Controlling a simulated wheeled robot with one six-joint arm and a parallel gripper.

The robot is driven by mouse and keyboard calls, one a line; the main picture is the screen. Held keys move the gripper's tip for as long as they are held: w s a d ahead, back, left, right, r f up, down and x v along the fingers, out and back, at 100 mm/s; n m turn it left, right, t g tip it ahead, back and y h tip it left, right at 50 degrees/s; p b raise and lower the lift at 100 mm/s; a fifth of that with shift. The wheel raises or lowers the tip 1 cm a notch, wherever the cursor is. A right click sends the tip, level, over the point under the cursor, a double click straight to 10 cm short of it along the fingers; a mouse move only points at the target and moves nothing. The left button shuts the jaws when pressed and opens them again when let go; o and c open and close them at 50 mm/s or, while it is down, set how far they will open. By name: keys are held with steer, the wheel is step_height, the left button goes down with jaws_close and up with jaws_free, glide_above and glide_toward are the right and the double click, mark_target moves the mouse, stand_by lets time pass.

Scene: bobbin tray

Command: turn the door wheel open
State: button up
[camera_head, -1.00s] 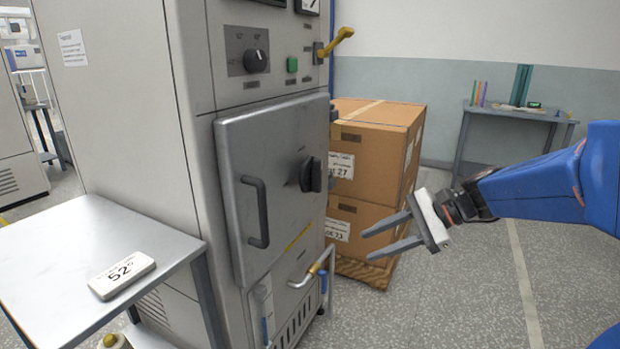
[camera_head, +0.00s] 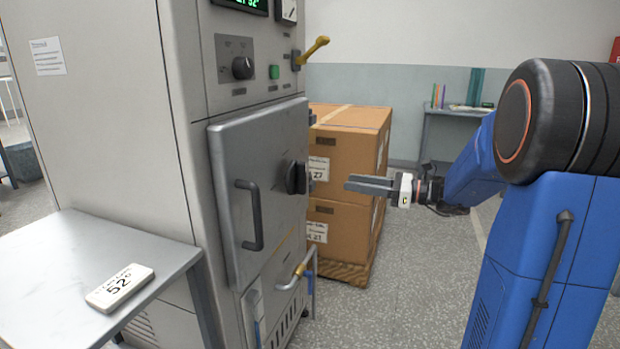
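The door wheel (camera_head: 297,178) is a black knob on the right side of the grey metal door (camera_head: 228,150) of the tall cabinet. The door looks closed and has a dark vertical bar handle (camera_head: 251,215) left of the knob. My gripper (camera_head: 347,184) is to the right of the knob, at about its height in the picture, pointing left toward it with a gap between. Its grey fingers overlap from this side-on view, so the space between them is hidden. Nothing shows held.
Stacked cardboard boxes (camera_head: 345,160) stand on a pallet behind my gripper. A yellow lever (camera_head: 315,50) juts out above the door. A brass-ended pipe (camera_head: 300,270) is below it.

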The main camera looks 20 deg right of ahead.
mark_target(306, 176)
steer(key=x, duration=1.4)
jaws_close()
